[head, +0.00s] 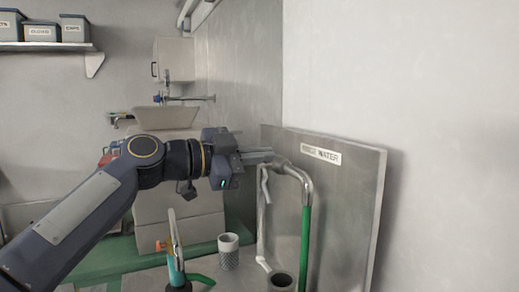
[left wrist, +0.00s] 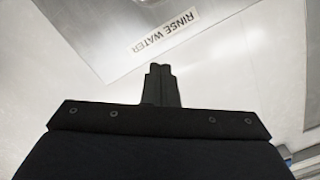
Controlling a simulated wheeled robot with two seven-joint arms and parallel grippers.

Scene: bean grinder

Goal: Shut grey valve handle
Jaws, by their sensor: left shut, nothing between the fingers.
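My left gripper (head: 268,154) reaches in from the left, with its fingers closed and empty at the top of the grey pipework (head: 302,176) on the metal panel. In the left wrist view the closed fingertips (left wrist: 160,69) point at the panel, below the upside-down RINSE WATER label (left wrist: 165,30). A thin grey bar (head: 262,225) hangs from the pipework; I cannot tell whether it is the valve handle. The fingers cover part of the pipe top, and contact is unclear. My right gripper is out of view.
The metal panel (head: 345,215) leans along the right wall. A green hose (head: 305,245) runs down from the pipe. Below are a grey textured cup (head: 228,253), a dark round cup (head: 281,282) and a teal-handled tool (head: 176,262). A beige machine (head: 165,117) stands behind my arm.

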